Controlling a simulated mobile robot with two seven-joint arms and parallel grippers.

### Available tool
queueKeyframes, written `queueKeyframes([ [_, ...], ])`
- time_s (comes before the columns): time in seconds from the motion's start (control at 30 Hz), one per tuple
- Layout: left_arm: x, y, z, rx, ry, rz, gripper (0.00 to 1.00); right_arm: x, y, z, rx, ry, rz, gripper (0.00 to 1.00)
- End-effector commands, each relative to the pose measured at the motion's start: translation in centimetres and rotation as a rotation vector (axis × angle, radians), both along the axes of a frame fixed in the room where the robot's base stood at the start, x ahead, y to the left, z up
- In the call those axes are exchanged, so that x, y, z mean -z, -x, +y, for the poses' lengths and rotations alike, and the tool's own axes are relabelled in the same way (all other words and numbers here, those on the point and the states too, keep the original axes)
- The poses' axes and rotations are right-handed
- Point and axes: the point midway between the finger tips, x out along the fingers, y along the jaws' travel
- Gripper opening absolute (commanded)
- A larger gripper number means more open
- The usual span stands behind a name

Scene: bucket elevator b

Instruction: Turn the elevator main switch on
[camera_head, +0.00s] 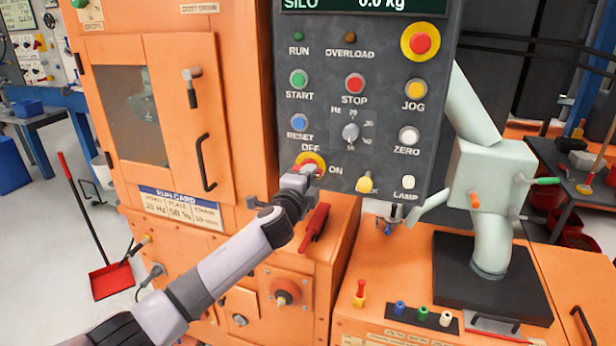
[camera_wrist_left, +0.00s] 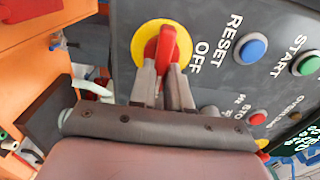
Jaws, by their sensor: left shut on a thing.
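The main switch (camera_head: 316,159) is a red handle on a yellow round plate at the lower left of the dark control panel (camera_head: 372,107), between the printed words OFF and ON. In the left wrist view the red handle (camera_wrist_left: 167,45) stands on its yellow disc beside the word OFF. My left gripper (camera_head: 299,178) is at the switch, and its fingers (camera_wrist_left: 165,82) are closed on the red handle. The fingers cover part of the handle and disc. My right gripper is not in view.
Start (camera_head: 299,79), stop (camera_head: 355,83) and reset (camera_head: 299,122) buttons sit above the switch, with a grey knob (camera_head: 350,132) to its upper right. An orange cabinet (camera_head: 160,107) stands left. A pale green machine (camera_head: 491,178) stands right of the panel.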

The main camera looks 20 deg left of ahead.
Motion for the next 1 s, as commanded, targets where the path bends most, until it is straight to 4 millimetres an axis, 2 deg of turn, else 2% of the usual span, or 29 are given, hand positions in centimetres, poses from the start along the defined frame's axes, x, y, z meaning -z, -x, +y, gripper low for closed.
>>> queueKeyframes([
  [0.17,0.1,0.0,0.0,0.0,-0.007,0.001,0.0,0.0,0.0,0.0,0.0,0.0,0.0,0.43],
  [0.2,0.1,0.0,0.0,0.0,-0.007,0.001,0.3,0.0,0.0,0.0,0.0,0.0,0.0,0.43],
  [0.23,0.1,0.0,0.0,0.0,-0.006,0.001,0.4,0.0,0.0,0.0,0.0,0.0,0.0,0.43],
  [0.27,0.1,0.0,0.0,0.0,-0.006,0.001,0.43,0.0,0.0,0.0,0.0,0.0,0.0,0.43],
  [0.67,0.0,0.4,0.0,-0.001,-0.003,0.0,0.43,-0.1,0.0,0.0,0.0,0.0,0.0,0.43],
  [1.0,0.1,3.8,0.2,0.001,-0.004,0.0,0.43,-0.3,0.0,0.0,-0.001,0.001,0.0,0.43],
])
